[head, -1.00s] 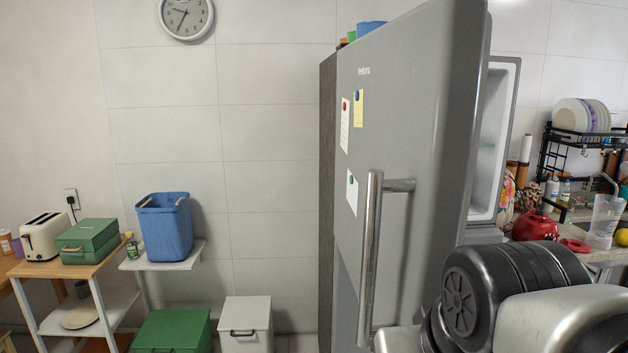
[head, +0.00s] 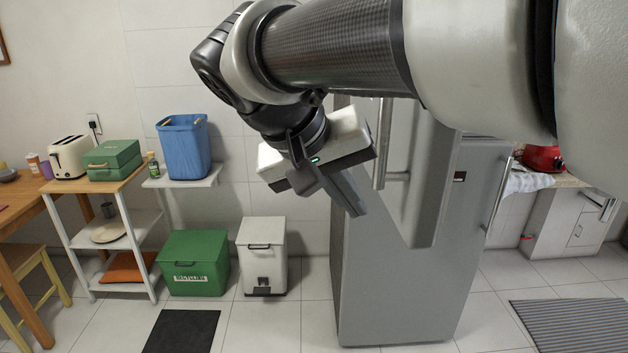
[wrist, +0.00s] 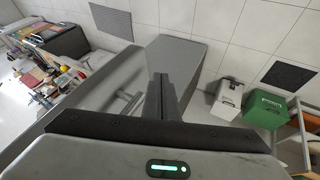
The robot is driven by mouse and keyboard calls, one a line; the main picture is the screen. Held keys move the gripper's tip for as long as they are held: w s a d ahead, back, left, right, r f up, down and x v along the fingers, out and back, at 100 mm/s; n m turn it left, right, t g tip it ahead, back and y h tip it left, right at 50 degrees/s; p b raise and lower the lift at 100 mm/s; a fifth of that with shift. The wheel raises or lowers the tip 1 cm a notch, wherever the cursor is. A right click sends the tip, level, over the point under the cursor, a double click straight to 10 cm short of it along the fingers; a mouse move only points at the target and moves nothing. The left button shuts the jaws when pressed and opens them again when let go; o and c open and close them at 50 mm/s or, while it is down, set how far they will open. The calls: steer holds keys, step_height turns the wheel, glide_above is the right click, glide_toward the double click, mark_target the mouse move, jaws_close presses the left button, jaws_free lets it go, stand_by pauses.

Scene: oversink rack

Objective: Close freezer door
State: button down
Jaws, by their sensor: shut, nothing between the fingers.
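The grey freezer door (head: 428,175) is the upper door of the tall grey fridge (head: 395,280). It stands open, swung out from the cabinet. Its long vertical bar handle (head: 382,150) shows just right of my gripper in the head view. My gripper (head: 354,208) is shut and empty, pointing down and right, left of the door's lower part. In the wrist view the shut fingers (wrist: 165,98) are at the middle, with the door's grey face and handle (wrist: 130,103) to their left. I cannot tell whether they touch the door. My arm hides the door's top.
A green recycling bin (head: 194,264) and a white bin (head: 262,256) stand on the floor at the left. A shelf unit (head: 128,222) is further left. The lower fridge door's handle (head: 498,195) is at the right. Floor in front of the fridge is clear.

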steer(key=b, duration=0.1)
glide_toward(403, 237)
step_height(403, 237, down, 4)
steer(key=w+a, duration=0.2)
steer(key=shift+s+d+r, duration=0.1)
steer(key=shift+d, duration=1.9)
steer(key=shift+d, duration=0.1)
